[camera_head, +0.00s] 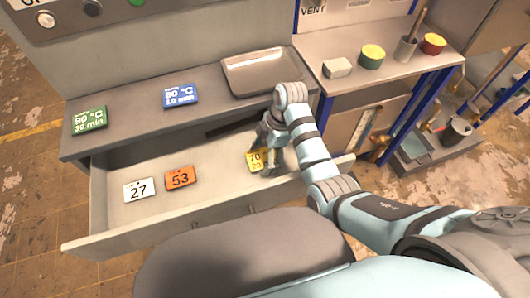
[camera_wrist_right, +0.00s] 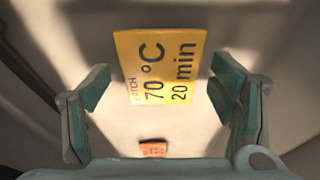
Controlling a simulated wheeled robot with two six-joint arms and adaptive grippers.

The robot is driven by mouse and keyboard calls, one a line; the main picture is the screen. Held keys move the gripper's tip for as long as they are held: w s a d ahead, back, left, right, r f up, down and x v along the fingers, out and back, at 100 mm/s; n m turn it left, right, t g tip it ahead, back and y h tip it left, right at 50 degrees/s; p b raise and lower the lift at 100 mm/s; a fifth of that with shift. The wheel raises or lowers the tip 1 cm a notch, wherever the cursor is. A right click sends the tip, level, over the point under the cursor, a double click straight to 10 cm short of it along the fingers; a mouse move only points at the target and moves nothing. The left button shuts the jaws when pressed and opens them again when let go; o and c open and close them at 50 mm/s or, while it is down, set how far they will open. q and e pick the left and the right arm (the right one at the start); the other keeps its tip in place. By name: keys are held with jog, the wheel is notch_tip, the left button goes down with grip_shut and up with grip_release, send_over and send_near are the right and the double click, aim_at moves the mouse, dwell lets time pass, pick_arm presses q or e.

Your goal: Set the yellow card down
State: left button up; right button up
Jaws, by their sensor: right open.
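The yellow card (camera_head: 254,160) lies in the open drawer, near its right end, partly hidden by my right gripper. In the right wrist view the yellow card (camera_wrist_right: 158,66) reads "70 °C 20 min" and sits between and beyond the fingertips. My right gripper (camera_head: 268,160) is over the drawer at the card. In the right wrist view its fingers (camera_wrist_right: 160,100) are spread wide, with a gap on each side of the card. My left gripper is not in view.
The drawer (camera_head: 100,240) also holds a white card "27" (camera_head: 139,190) and an orange card "53" (camera_head: 181,178). On the counter above lie a green card (camera_head: 90,120), a blue card (camera_head: 181,96) and a metal tray (camera_head: 262,85). The drawer's middle floor is clear.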

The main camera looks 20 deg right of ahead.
jog(key=shift+r, duration=0.1)
jog(key=p+v, duration=0.2)
jog(key=v, duration=0.5)
jog(key=shift+r+p, duration=0.35)
jog(key=p+v, duration=0.4)
jog(key=shift+s+d+r, duration=0.1)
jog(key=shift+d+r, duration=0.05)
jog(key=shift+r, duration=0.15)
